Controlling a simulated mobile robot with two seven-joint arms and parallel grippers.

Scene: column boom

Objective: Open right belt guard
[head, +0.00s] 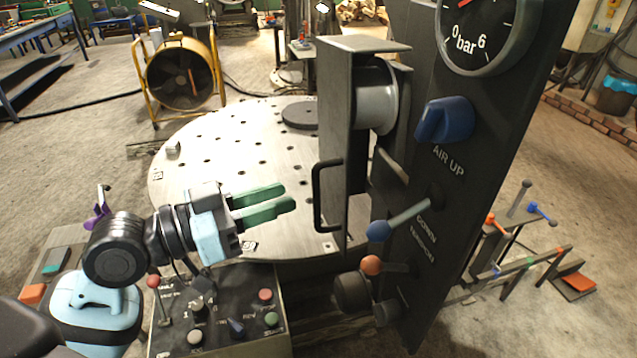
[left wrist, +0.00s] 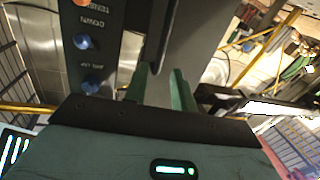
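The belt guard (head: 340,120) is a tall dark metal cover beside a grey pulley (head: 378,95) on the dark column. Its black bar handle (head: 317,200) faces my left gripper (head: 288,196). The guard's grey face also shows in the left wrist view (left wrist: 200,35). My left gripper has green fingers, is open and empty, and points at the handle from the left, with a small gap in the head view. In the left wrist view its fingers (left wrist: 162,78) stand apart. My right gripper is not in view.
The control panel (head: 425,190) right of the guard carries a gauge, a blue AIR UP knob (head: 445,120) and levers with blue (head: 378,230) and orange (head: 371,265) balls. A round perforated table (head: 215,150) lies behind my gripper. A button box (head: 215,325) stands below it.

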